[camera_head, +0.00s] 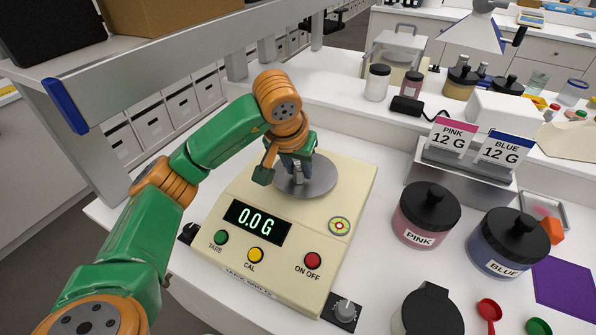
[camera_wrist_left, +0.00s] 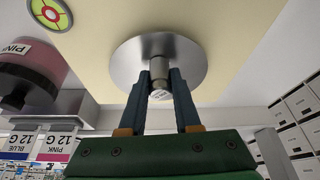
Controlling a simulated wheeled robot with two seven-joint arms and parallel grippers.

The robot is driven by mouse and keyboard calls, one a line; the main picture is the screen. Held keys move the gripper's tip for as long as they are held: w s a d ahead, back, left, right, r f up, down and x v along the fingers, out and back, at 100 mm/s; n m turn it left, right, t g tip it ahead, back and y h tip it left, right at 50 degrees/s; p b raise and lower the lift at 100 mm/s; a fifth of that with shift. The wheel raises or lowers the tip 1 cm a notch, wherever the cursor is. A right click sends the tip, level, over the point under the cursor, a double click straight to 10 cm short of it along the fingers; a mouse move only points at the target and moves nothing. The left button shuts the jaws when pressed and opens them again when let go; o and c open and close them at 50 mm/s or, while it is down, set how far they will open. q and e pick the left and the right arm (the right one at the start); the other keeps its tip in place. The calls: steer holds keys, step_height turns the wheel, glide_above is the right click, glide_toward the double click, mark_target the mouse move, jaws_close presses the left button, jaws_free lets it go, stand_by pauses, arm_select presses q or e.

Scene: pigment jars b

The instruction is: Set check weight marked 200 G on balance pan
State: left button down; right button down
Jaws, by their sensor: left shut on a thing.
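The balance (camera_head: 352,188) is a cream box with a round metal pan (camera_head: 323,180). Its display (camera_head: 257,221) reads 0.0 G. My left gripper (camera_head: 297,168) is over the pan, pointing down, shut on a small metal check weight. In the left wrist view the weight (camera_wrist_left: 158,70) stands out between the fingertips (camera_wrist_left: 159,82), in front of the pan (camera_wrist_left: 122,66), near its middle. Its marking is too small to read. I cannot tell whether its base touches the pan. My right gripper is not in view.
PINK jar (camera_head: 426,214) and BLUE jar (camera_head: 509,243) stand right of the balance, before a card stand (camera_head: 462,178). A dark-lidded jar (camera_head: 428,312) and red scoop (camera_head: 489,310) are at the front. A shelf (camera_head: 150,62) edges the back left.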

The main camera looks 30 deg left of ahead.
mark_target(298, 165)
arm_select(q)
steer(key=shift+f, duration=0.15)
steer(key=c, duration=0.6)
jaws_free()
steer(key=shift+s, duration=0.1)
steer(key=shift+r, duration=0.35)
steer(key=v, duration=0.6)
steer(key=shift+r+p, duration=0.3)
steer(key=shift+p, duration=0.05)
steer(key=shift+s+r, duration=0.3)
